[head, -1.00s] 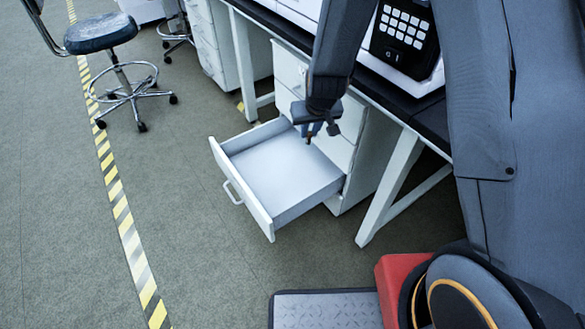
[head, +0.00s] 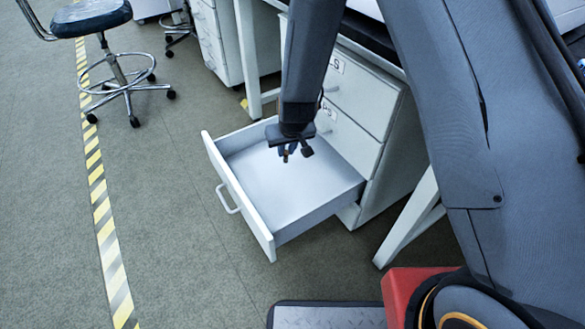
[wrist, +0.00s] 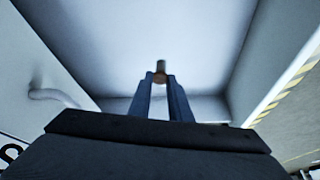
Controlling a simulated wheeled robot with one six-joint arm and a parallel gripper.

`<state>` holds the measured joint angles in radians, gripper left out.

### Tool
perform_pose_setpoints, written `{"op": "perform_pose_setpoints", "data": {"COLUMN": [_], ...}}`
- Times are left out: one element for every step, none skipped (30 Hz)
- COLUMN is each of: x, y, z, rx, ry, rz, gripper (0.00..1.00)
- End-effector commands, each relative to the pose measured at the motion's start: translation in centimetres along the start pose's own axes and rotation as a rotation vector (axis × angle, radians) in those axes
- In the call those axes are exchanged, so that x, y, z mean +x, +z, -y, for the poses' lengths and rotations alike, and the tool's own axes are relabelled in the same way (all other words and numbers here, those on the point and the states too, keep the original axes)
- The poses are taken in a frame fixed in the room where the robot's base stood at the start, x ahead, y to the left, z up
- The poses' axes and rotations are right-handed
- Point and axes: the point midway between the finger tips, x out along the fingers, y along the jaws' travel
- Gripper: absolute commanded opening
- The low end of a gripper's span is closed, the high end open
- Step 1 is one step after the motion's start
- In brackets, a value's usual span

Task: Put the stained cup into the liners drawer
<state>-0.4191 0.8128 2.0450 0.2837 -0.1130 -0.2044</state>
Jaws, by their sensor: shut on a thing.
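My gripper (head: 294,153) points down over the open drawer (head: 318,212) of the white cabinet, inside its outline in the head view. In the wrist view my gripper (wrist: 160,88) has its two blue-grey fingers close together, shut on a small brownish piece, the stained cup (wrist: 160,70). The cup shows only as a small bit at the fingertips; its stain cannot be made out. The drawer's pale floor (wrist: 150,30) lies beyond it and looks empty. I cannot read a label on the open drawer.
Two shut drawers (head: 360,92) with labels sit above the open one. The bench's white leg (head: 408,222) stands to the right of the cabinet.

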Motion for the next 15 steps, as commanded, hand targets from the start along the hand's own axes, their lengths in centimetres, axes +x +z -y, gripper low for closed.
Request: {"op": "perform_pose_setpoints", "data": {"x": [1.3,1.7,2.2,2.5,2.8,3.0,3.1,3.2,3.4,3.6,3.8,4.3,4.7,5.1,5.7], "y": [0.6,0.7,0.9,1.0,1.1,1.2,1.3,1.3,1.4,1.5,1.6,1.8,2.0,2.1,2.4], "z": [0.0,0.0,0.0,0.0,0.0,-0.1,-0.1,-0.1,-0.1,-0.1,-0.1,-0.1,-0.1,-0.1,-0.2], "rx": [-0.002,-0.001,-0.002,-0.001,0.000,0.001,0.001,0.000,0.000,0.000,0.000,0.000,0.001,0.002,0.002], "ry": [0.000,0.000,0.000,0.000,0.000,0.000,0.000,0.000,0.000,0.000,0.001,0.001,0.001,0.001,0.001], "rz": [0.003,0.002,0.001,0.001,0.001,0.001,0.001,0.001,0.001,0.001,0.001,0.001,0.001,0.002,0.003], "gripper": [0.00,0.00,0.00,0.00,0.00,0.00,0.00,0.00,0.00,0.00,0.00,0.00,0.00,0.00,0.00]}}
